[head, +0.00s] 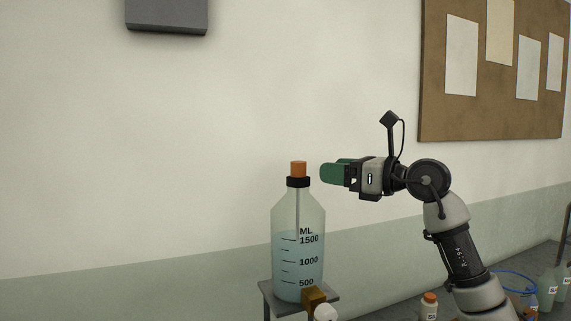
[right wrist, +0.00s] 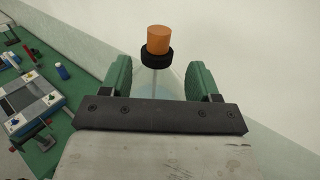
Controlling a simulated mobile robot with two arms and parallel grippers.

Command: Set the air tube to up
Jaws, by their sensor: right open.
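A clear bottle (head: 285,217) with a scale marked ML and bluish liquid stands upright on a small grey stand (head: 277,299). A thin air tube (head: 298,217) runs down inside it from a black collar (head: 298,182). An orange top (head: 298,169) sits above the collar. My right gripper (head: 324,172) is just right of the orange top at about its height, apart from it. In the right wrist view, its green fingers (right wrist: 160,82) are open and empty, with the orange top (right wrist: 158,39) beyond and between them. My left gripper is out of view.
A brass-coloured block (head: 313,298) with a white knob (head: 325,313) is at the bottle's foot. Small bottles (head: 429,304) stand at the lower right. A grey box (head: 166,14) and a pinboard (head: 480,110) are on the wall. Space above the bottle is clear.

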